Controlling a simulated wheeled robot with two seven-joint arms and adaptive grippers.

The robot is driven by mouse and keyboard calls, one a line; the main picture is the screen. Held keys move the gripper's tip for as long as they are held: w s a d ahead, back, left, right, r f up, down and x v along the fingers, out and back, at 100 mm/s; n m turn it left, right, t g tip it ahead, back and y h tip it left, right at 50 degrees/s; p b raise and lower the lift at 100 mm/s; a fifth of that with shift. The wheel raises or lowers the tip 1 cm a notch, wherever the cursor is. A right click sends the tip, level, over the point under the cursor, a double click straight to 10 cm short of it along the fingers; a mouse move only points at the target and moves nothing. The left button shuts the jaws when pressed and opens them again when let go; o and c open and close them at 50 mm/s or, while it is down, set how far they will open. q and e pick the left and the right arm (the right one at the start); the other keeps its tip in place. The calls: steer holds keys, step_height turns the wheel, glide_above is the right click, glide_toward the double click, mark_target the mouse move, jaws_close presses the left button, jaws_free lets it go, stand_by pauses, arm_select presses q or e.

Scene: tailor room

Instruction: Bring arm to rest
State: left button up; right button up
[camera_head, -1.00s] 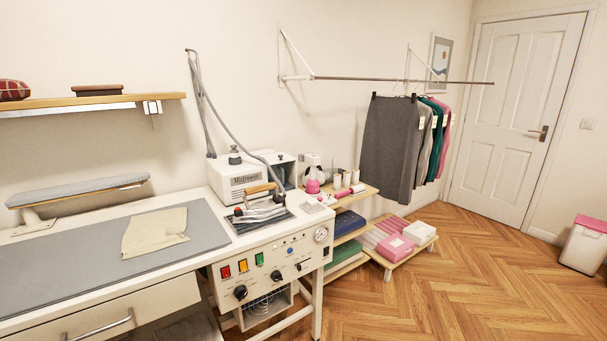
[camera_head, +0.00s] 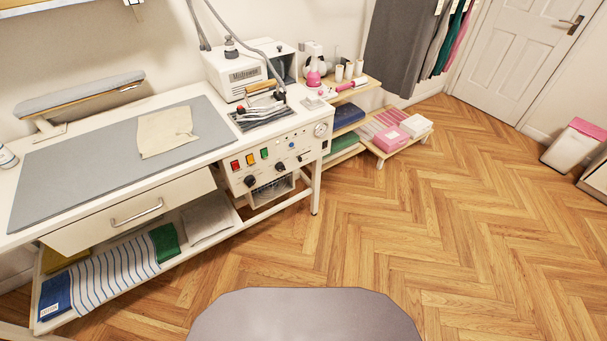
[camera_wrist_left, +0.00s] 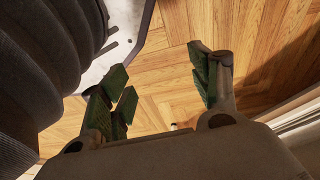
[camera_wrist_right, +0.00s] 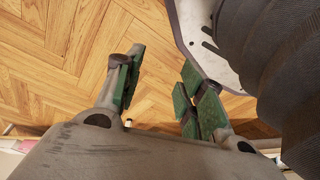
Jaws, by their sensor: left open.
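Neither arm shows in the head view. In the left wrist view my left gripper (camera_wrist_left: 164,88) is open, with its green-padded fingers apart and only wooden floor (camera_wrist_left: 170,65) between them. In the right wrist view my right gripper (camera_wrist_right: 158,88) is also open and empty, its fingers apart over the floor. Dark ribbed parts and a pale plate of my own body show close beside each gripper. No object touches either set of fingers.
A white work table (camera_head: 120,215) with a grey mat, a beige cloth (camera_head: 166,131) and an ironing unit (camera_head: 240,75) stands at the left. Folded textiles (camera_head: 120,268) lie on its lower shelf. A low shelf with boxes (camera_head: 390,139) stands behind. Open floor (camera_head: 440,220) is at the right.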

arm_select(q)
steer(key=s+a+r+p, duration=0.2)
steer(key=s+a+p, duration=0.1)
steer(key=s+p, duration=0.4)
steer(key=s+a+r+g+y+p, duration=0.1)
steer(key=s+a+r+p, duration=0.2)
steer(key=s+p, duration=0.5)
steer(key=shift+s+g+p, duration=0.2)
steer(key=shift+g+p, duration=0.1)
steer(key=shift+p, duration=0.1)
arm_select(e)
steer(key=s+d+r, duration=0.2)
steer(key=s+d, duration=0.1)
steer(key=s, duration=0.4)
steer(key=s+d+r+g+h, duration=0.1)
steer(key=s+d+r, duration=0.2)
steer(key=s, duration=0.5)
steer(key=shift+s+g, duration=0.2)
steer(key=shift+g, duration=0.1)
arm_select(q)
steer(key=shift+d+f, duration=0.1)
steer(key=shift+f, duration=0.1)
arm_select(e)
steer(key=shift+a+f, duration=0.1)
steer(key=shift+f, duration=0.1)
